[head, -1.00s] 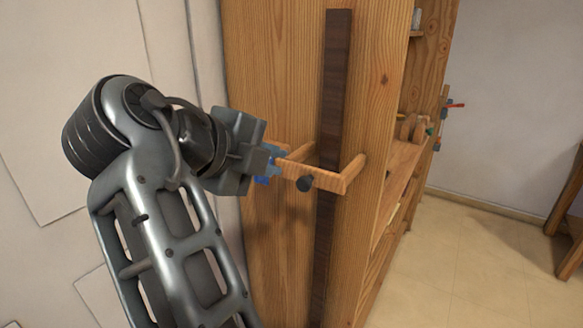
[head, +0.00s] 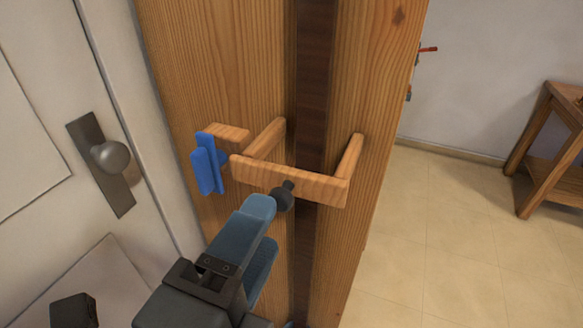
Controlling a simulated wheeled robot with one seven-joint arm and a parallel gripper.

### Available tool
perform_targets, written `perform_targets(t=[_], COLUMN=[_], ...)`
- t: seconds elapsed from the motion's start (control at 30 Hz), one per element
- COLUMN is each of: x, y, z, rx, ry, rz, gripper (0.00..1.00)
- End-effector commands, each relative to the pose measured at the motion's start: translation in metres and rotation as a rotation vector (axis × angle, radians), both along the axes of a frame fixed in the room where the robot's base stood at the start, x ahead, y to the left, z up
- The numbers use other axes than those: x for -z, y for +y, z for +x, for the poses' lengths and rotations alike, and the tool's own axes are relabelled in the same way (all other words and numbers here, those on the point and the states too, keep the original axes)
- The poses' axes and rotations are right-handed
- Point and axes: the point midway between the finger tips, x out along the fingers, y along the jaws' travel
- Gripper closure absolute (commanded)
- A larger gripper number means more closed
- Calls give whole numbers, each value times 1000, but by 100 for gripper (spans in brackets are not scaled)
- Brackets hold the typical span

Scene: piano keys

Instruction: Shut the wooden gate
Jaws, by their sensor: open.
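The wooden gate appears to be the light wooden bar (head: 310,186) with a black knob (head: 283,198), in front of a dark vertical strip on the tall wooden panel. Two short wooden arms join the bar to the panel side. A blue piece (head: 206,165) with a short wooden stub sits just left of the bar's left end, with a small gap between them. My gripper (head: 268,230) is open and comes up from below. Its upper fingertip is close to the knob; I cannot tell if they touch. Nothing is seen between the fingers.
The wooden panel (head: 375,90) fills the middle. A pale door with a round metal knob (head: 110,157) stands close on the left. A wooden table (head: 545,125) is at the far right. The tiled floor (head: 440,230) between is clear.

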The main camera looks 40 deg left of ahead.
Motion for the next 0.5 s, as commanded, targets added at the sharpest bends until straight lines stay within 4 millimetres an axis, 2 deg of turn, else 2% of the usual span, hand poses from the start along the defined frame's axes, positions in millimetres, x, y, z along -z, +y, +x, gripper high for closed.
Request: perform_targets(t=[0.17,0.5], x=[-3,-3], y=[3,17], z=[14,61], rx=[1,0], ry=[-5,-4], rz=[0,0], gripper=[46,46])
